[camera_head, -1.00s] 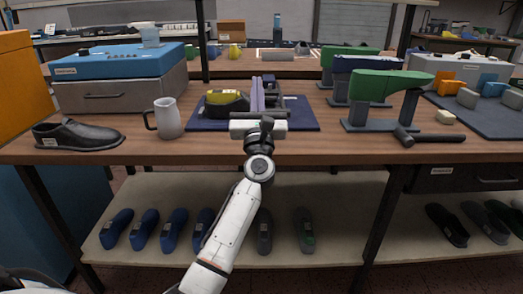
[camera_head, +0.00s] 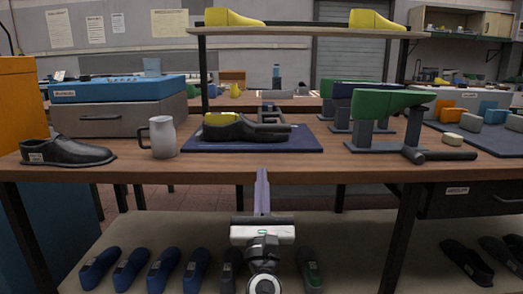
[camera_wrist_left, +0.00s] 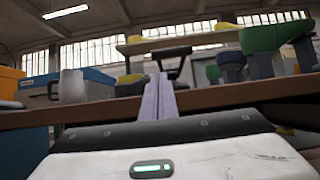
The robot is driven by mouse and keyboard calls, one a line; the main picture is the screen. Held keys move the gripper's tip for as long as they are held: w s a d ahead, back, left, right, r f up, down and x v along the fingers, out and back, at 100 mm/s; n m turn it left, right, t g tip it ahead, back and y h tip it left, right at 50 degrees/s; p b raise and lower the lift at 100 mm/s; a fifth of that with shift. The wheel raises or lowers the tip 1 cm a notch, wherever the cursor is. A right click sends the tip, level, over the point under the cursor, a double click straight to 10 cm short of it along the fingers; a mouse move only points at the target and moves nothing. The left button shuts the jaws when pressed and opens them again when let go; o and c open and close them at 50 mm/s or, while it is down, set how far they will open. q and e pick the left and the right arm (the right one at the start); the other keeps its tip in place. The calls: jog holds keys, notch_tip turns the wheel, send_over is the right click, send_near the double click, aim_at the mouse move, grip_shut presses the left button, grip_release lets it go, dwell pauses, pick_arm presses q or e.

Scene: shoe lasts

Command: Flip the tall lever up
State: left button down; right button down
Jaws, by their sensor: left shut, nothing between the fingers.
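A dark fixture (camera_head: 228,131) carrying a yellow shoe last (camera_head: 218,119) sits on a dark blue mat (camera_head: 196,145) on the table. A dark bar (camera_head: 272,133) reaches right from it, low and roughly level over the mat. A grey bracket-like part (camera_head: 267,109) stands behind the bar. I cannot tell for sure which of these is the tall lever. My left gripper (camera_head: 262,174) is shut and empty, fingers pointing up, in front of and below the table's front edge, apart from the fixture. In the left wrist view, its fingers (camera_wrist_left: 158,84) stand before a dark angled part (camera_wrist_left: 172,58).
A grey mug (camera_head: 163,137) and a black shoe (camera_head: 68,146) stand left of the mat. A green last on a stand (camera_head: 380,103) and a dark cylinder (camera_head: 445,155) are to the right. The table's front edge (camera_head: 200,172) lies between gripper and fixture.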

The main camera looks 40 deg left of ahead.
pick_arm(q)
jog(key=x, duration=1)
